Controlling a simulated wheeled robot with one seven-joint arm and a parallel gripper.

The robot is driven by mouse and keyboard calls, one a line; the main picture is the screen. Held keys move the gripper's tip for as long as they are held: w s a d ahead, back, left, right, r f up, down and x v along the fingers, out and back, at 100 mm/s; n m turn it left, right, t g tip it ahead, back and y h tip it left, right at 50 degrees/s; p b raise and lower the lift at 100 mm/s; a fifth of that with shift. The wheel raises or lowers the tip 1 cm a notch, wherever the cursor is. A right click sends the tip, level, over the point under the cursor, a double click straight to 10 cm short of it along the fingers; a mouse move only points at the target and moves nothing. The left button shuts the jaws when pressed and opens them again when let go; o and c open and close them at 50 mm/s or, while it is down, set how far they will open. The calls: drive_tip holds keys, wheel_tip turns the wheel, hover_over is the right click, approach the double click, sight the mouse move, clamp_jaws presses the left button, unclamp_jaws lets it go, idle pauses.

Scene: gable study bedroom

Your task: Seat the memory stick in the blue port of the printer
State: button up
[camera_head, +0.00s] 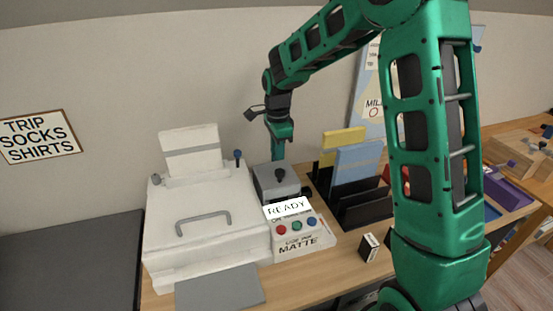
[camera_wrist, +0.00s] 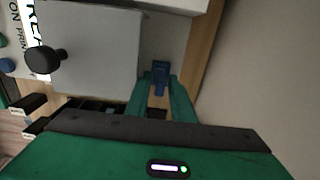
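The white printer (camera_head: 200,225) stands on the desk at the left in the head view. My gripper (camera_head: 278,155) reaches down behind the grey box beside the printer, so its fingertips are partly hidden there. In the wrist view my gripper (camera_wrist: 160,82) has its two green fingers close together around a small blue piece, which looks like the memory stick (camera_wrist: 160,70). It appears held at the fingertips, its end sticking out past them. The head view does not show it clearly. I cannot make out the blue port in either view.
The grey box (camera_head: 276,183) with a black knob is close to my fingers. A panel (camera_head: 300,240) with red, green and blue buttons and a READY sign is in front. A dark rack (camera_head: 362,207) with folders stands right. A small black box (camera_head: 369,247) is near the front.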

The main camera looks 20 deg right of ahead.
drive_tip(key=shift+o, duration=0.3)
drive_tip(key=shift+r, duration=0.1)
wheel_tip(320, 180, up, 10)
drive_tip(key=shift+w+r, duration=0.15)
drive_tip(key=shift+r, duration=0.1)
idle(0.6)
drive_tip(key=shift+s+d+r, duration=0.1)
drive_tip(key=shift+s+d, duration=0.1)
drive_tip(key=shift+d, duration=0.05)
drive_tip(key=s+d+r+n, duration=0.1)
drive_tip(key=s+d+n, duration=0.3)
drive_tip(key=s, duration=0.5)
drive_tip(key=s+d+n, duration=0.1)
drive_tip(key=s+d, duration=0.6)
drive_tip(key=s, duration=0.2)
drive_tip(key=s+d+r+n, duration=0.1)
drive_tip(key=s+d+n, duration=0.3)
drive_tip(key=s, duration=0.5)
drive_tip(key=s+d+f+n, duration=0.2)
drive_tip(key=s+f, duration=0.2)
drive_tip(key=s, duration=0.7)
drive_tip(key=shift+f+n, duration=0.15)
drive_tip(key=shift+n, duration=0.15)
